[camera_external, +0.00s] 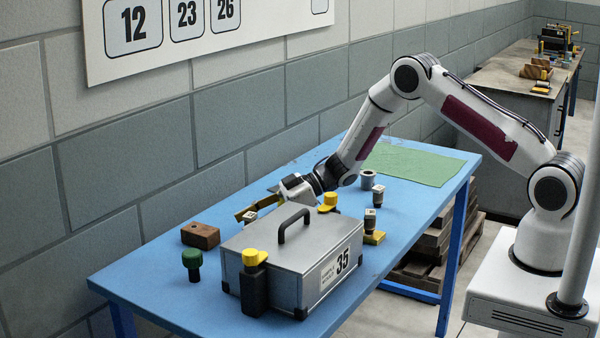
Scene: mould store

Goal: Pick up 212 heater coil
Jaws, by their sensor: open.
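My gripper (246,211) reaches down to the left behind the grey case, low over the blue table (138,270). It is open, and the case hides part of it. A small light-topped piece (250,215) shows at the fingers; I cannot tell whether it lies between them. No label 212 is readable, so I cannot tell which part is the heater coil. Similar small dark parts with light tops stand right of the case, one farther back (377,198) and one nearer (370,221) by a yellow block (374,238).
The grey case (265,240) marked 35, with a raised handle, stands close in front of my gripper. A yellow-topped black clamp (254,285), green knob (192,262) and brown block (200,235) stand around it. A grey ring (368,180) and green mat (415,165) lie farther back.

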